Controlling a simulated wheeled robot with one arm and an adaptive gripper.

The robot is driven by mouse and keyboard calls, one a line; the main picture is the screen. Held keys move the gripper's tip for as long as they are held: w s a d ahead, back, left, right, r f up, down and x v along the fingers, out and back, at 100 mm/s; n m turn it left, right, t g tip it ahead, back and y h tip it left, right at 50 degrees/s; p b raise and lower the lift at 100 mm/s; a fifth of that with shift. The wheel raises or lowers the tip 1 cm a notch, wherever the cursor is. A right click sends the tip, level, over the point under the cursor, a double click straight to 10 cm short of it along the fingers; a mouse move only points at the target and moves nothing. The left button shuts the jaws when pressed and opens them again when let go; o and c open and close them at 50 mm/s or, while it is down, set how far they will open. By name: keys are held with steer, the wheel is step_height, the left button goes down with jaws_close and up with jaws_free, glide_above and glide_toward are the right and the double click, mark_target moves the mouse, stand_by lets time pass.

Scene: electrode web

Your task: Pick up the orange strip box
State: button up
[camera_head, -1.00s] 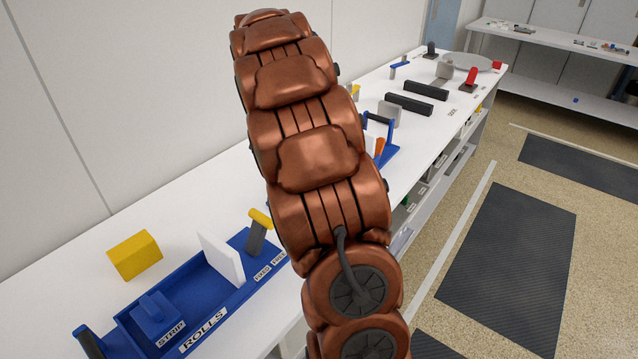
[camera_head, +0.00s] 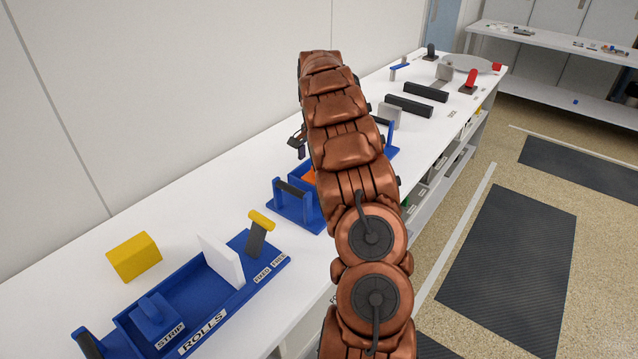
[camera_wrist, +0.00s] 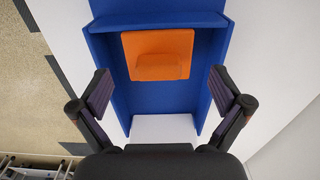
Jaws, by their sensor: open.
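The orange strip box (camera_wrist: 158,50) lies in a blue tray (camera_wrist: 218,75) in the wrist view, with a raised orange block on its near part. In the head view only a small orange patch of the box (camera_head: 309,177) shows beside my arm, in the blue tray (camera_head: 300,207) with dark-topped posts. My gripper (camera_wrist: 160,82) is open and empty, its fingers on either side of the tray opening, with the box between and beyond the fingertips. In the head view my arm hides most of the gripper; a dark part of it (camera_head: 297,143) shows above the tray.
A blue fixture labelled STRIP and ROLLS (camera_head: 190,300) with a white plate stands at the front left, beside a yellow block (camera_head: 134,256). Black bars (camera_head: 410,106) and a red-handled piece (camera_head: 470,80) lie farther along the bench. The bench between the yellow block and wall is clear.

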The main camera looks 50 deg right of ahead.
steer(key=f+p, duration=0.1)
steer(key=f, duration=0.1)
steer(key=d+f+p, duration=0.1)
steer(key=f, duration=0.2)
steer(key=shift+s+d+f, duration=0.1)
steer(key=shift+s, duration=0.05)
steer(key=shift+f, duration=0.3)
steer(key=c, duration=0.8)
steer(key=shift+r, duration=0.1)
